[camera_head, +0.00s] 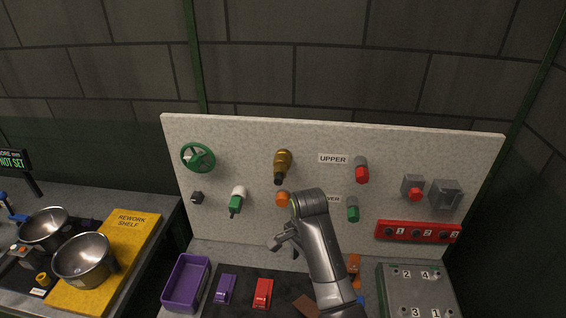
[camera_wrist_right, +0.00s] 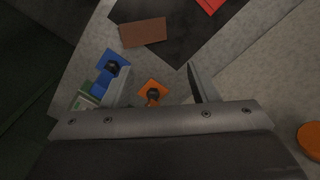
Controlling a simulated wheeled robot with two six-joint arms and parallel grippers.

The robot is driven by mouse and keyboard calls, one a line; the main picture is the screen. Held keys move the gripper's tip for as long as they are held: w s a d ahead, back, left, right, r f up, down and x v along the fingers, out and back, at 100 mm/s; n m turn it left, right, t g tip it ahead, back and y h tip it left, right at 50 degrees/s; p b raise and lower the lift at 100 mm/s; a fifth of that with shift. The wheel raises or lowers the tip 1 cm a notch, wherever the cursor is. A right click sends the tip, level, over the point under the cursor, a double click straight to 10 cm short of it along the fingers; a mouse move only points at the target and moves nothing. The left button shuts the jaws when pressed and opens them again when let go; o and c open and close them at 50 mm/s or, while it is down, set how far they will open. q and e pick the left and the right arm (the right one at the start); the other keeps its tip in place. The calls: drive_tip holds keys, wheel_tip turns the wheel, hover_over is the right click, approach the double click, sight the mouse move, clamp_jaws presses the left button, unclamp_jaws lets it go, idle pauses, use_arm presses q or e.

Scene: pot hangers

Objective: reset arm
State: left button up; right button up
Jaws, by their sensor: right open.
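My right arm reaches up from the bottom of the head view, in front of the white panel (camera_head: 262,231). My right gripper (camera_head: 281,245) hangs below its wrist, left of the forearm, and is small and partly hidden there. In the right wrist view the two fingers of my right gripper (camera_wrist_right: 158,82) stand wide apart, with nothing held between them. An orange piece with a black knob (camera_wrist_right: 153,92) shows beyond the fingers, lower down on the bench. My left gripper is in neither view.
The panel carries a green handwheel (camera_head: 199,157), a brass fitting (camera_head: 282,164) and several knobs. On the bench are a purple tray (camera_head: 168,290), a purple block (camera_head: 226,288), a red block (camera_head: 263,292) and a grey numbered box (camera_head: 396,291). Metal bowls (camera_head: 82,262) stand at left.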

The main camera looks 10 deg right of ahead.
drive_tip(key=s+d+f+n+t, duration=0.1)
drive_tip(key=s+d+f+n, duration=0.1)
drive_tip(key=s+d+f, duration=0.3)
drive_tip(key=s+d+f+n+t, duration=0.1)
drive_tip(key=s+d+f+n, duration=0.15)
drive_tip(key=s+d, duration=0.55)
drive_tip(key=s+d+r+n+t+h, duration=0.1)
drive_tip(key=s+d+r+n, duration=0.2)
drive_tip(key=s, duration=0.6)
drive_tip(key=s+d+r+n+t+h, duration=0.15)
drive_tip(key=s+d+n, duration=0.25)
drive_tip(key=s, duration=0.4)
wheel_tip(320, 180, down, 32)
drive_tip(key=d+g+y+b, duration=0.1)
drive_tip(key=d+g+b, duration=0.1)
drive_tip(key=b, duration=0.6)
drive_tip(key=s+f+b, duration=0.3)
drive_tip(key=s+f, duration=0.4)
drive_tip(key=f, duration=0.4)
drive_tip(key=s+a+f+g+b, duration=0.1)
drive_tip(key=s+f+b, duration=0.2)
drive_tip(key=s+f, duration=0.5)
wheel_tip(320, 180, down, 4)
drive_tip(key=shift+a+f+m, duration=0.1)
drive_tip(key=shift+a+m, duration=0.15)
drive_tip(key=shift+m, duration=0.1)
